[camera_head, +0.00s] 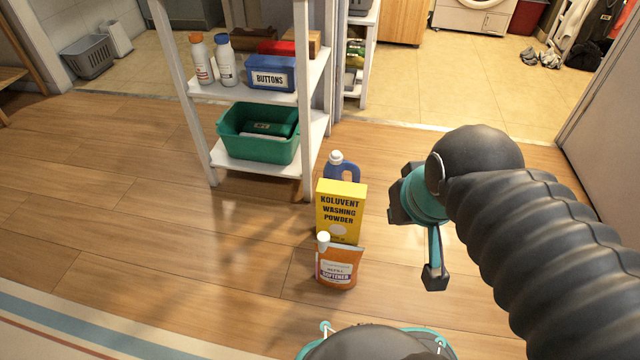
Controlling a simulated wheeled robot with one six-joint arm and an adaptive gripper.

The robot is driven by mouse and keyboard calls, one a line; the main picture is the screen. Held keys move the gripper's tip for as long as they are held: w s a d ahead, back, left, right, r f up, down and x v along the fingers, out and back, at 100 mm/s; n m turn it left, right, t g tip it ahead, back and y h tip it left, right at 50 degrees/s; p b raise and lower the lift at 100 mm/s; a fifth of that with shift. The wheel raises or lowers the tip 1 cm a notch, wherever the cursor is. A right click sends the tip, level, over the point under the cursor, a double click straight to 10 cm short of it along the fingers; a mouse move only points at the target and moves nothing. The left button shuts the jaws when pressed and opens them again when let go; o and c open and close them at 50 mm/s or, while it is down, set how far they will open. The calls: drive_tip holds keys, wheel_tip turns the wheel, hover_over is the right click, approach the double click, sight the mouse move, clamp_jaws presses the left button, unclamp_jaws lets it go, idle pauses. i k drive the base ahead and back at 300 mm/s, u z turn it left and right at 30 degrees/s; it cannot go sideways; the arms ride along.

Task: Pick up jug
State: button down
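A blue jug (341,168) with a white cap stands on the wooden floor beside the shelf's front right leg. Its lower part is hidden behind a yellow washing powder box (341,210). An orange softener refill pouch (338,266) with a white cap stands in front of the box. My gripper (433,278) hangs to the right of these things, apart from them. One finger with a dark tip shows pointing down; the rest is hidden behind the arm, so its opening cannot be told.
A white shelf (254,168) holds bottles, a blue buttons box (271,79) and a green bin (258,133). A striped rug (60,325) lies at front left. Floor is clear left of the pouch and between the box and my gripper. A washing machine (474,18) stands far back.

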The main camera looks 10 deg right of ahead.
sight(333, 169)
drive_tip(key=z, duration=1.9)
drive_tip(key=i, duration=0.85)
drive_tip(key=u, duration=3.05)
